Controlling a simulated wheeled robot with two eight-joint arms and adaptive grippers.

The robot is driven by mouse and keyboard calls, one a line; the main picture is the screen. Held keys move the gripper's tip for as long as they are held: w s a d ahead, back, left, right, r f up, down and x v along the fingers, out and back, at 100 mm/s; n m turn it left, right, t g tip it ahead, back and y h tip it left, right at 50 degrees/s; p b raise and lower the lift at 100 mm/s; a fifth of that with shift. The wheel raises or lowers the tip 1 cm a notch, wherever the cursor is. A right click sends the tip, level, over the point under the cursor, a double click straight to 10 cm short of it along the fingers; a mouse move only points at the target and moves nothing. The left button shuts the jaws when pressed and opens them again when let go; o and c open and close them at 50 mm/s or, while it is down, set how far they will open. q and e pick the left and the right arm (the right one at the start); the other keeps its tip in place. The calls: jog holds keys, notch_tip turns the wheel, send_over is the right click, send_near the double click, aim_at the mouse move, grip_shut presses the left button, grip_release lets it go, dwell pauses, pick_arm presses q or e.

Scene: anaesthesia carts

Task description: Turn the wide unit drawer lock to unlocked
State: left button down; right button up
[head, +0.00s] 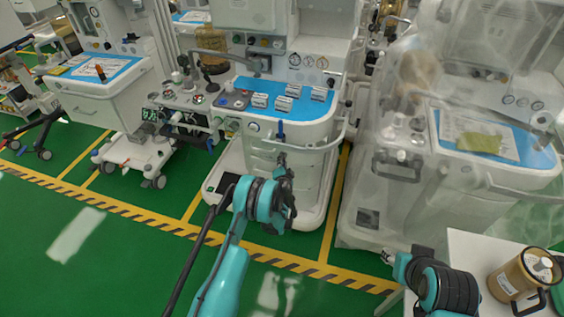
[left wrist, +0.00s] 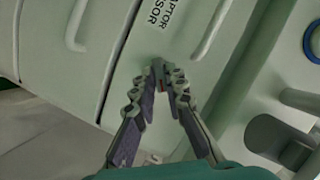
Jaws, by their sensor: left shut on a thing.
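The wide unit (head: 318,128) stands in the middle of the head view, with a blue top and a pale drawer front. My left gripper (head: 282,160) reaches that front below the worktop. In the left wrist view, the fingers of my left gripper (left wrist: 160,68) meet at their tips against the pale front, shut on the drawer lock. The fingertips mostly hide the lock; a small reddish spot (left wrist: 162,86) shows between the fingers. I cannot tell which way the lock is turned. My right gripper (head: 388,256) is small and dark at the lower right, away from the unit.
Another cart (head: 100,85) stands at the left and a plastic-covered cart (head: 400,185) at the right. A white table (head: 475,247) with a brown canister (head: 522,278) is at the lower right. Green floor (head: 120,240) lies open at the left.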

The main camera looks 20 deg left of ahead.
pick_arm(q)
jog(key=shift+a+r+n+g+h, duration=0.1)
jog(key=shift+a+n+g+h, duration=0.1)
jog(key=shift+n+h, duration=0.8)
jog(key=shift+a+n+g+h, duration=0.15)
jog(key=shift+n+h, duration=0.4)
jog(key=shift+n, duration=0.9)
jog(key=shift+a+r+n+g+h, duration=0.1)
jog(key=shift+n+g+h, duration=0.15)
jog(key=shift+n+h, duration=0.75)
jog(key=shift+d+n+y, duration=0.1)
jog(key=shift+n+y, duration=0.15)
jog(key=shift+n, duration=0.1)
jog(key=c, duration=1.6)
grip_release()
jog(key=shift+f, duration=0.1)
jog(key=shift+o, duration=0.2)
